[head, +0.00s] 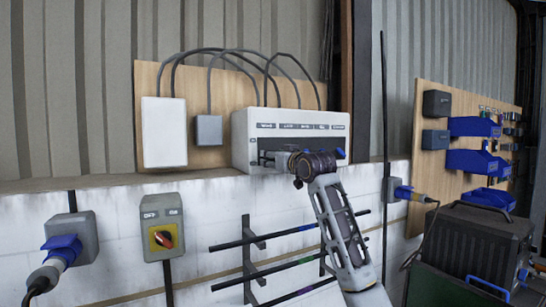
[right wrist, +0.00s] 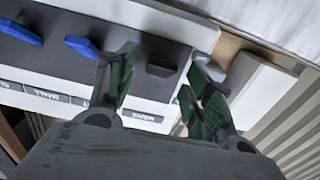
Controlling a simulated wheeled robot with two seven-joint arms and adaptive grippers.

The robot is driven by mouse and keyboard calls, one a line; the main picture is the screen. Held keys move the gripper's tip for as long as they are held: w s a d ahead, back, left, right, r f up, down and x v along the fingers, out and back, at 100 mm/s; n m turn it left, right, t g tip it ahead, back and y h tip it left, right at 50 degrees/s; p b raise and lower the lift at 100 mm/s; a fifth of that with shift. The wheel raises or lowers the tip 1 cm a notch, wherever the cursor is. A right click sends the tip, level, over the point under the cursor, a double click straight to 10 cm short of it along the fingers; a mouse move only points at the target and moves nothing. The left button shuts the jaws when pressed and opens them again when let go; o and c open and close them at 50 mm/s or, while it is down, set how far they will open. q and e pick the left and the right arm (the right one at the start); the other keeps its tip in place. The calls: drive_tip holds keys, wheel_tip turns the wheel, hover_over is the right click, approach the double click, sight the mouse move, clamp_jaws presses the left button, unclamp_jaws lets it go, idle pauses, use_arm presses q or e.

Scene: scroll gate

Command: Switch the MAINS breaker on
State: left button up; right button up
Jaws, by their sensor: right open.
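The white breaker panel (head: 242,120) is on a plywood board on the wall, with a row of labels along its top; the leftmost seems to read MAINS. In the right wrist view, which looks upside down, a dark breaker lever (right wrist: 161,66) lies above the end label (right wrist: 142,117), which I take for MAINS. My right gripper (head: 268,158) is at the panel's lower left front. It also shows in the wrist view (right wrist: 162,74), open, with one green-padded finger on each side of the dark lever. Gaps show, so contact is not clear. My left gripper is out of view.
Blue levers (right wrist: 83,46) sit beside the dark one. A white box (head: 164,132) and a small grey box (head: 208,130) are left of the panel. A yellow-plated rotary switch (head: 164,238) is below left. Rods on a rack (head: 258,243) stick out under the panel.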

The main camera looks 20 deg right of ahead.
drive_tip(key=shift+w+a, duration=0.1)
drive_tip(key=shift+w, duration=0.3)
drive_tip(key=c, duration=1)
drive_tip(key=shift+r+g, duration=0.15)
drive_tip(key=shift+g, duration=0.15)
drive_tip(key=shift+s+r+g+h, duration=0.1)
drive_tip(key=shift+r+g+h, duration=0.1)
drive_tip(key=shift+r+g, duration=0.5)
drive_tip(key=shift+w+r+g+h, duration=0.1)
drive_tip(key=shift+r+g+h, duration=0.15)
drive_tip(key=shift+g, duration=0.85)
drive_tip(key=shift+s+r+g+h, duration=0.15)
drive_tip(key=shift+r+g, duration=0.4)
drive_tip(key=shift+g, duration=0.35)
drive_tip(key=shift+r+g, duration=0.15)
drive_tip(key=shift+g, duration=0.25)
